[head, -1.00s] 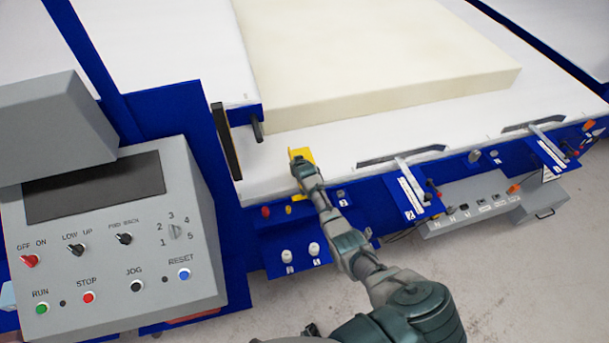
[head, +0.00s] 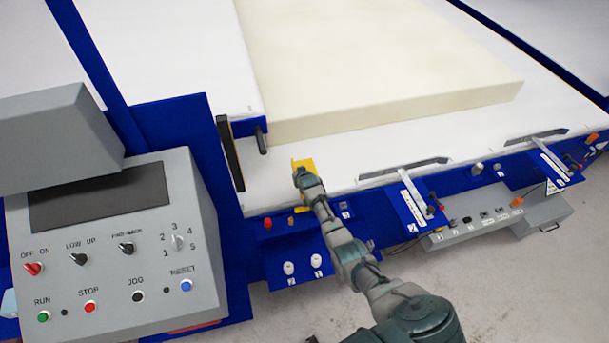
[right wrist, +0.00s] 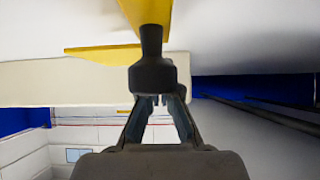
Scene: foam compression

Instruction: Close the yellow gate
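The yellow gate (head: 304,163) is a small yellow plate at the front edge of the white table, left of the middle in the head view. In the right wrist view its yellow plate (right wrist: 147,13) hangs at the top, with a black knob (right wrist: 151,42) below it. My right gripper (head: 301,177) is at the gate and covers part of it in the head view. In the right wrist view, the fingers of my right gripper (right wrist: 158,98) converge on the knob and appear shut on it; the fingertips are partly hidden behind it. My left gripper is not in view.
A cream foam block (head: 400,75) lies on the white table (head: 330,158) behind the gate. A grey control panel (head: 110,245) stands at the left. A blue front panel (head: 300,268) with buttons runs below the gate. Grey levers (head: 411,183) are to the right.

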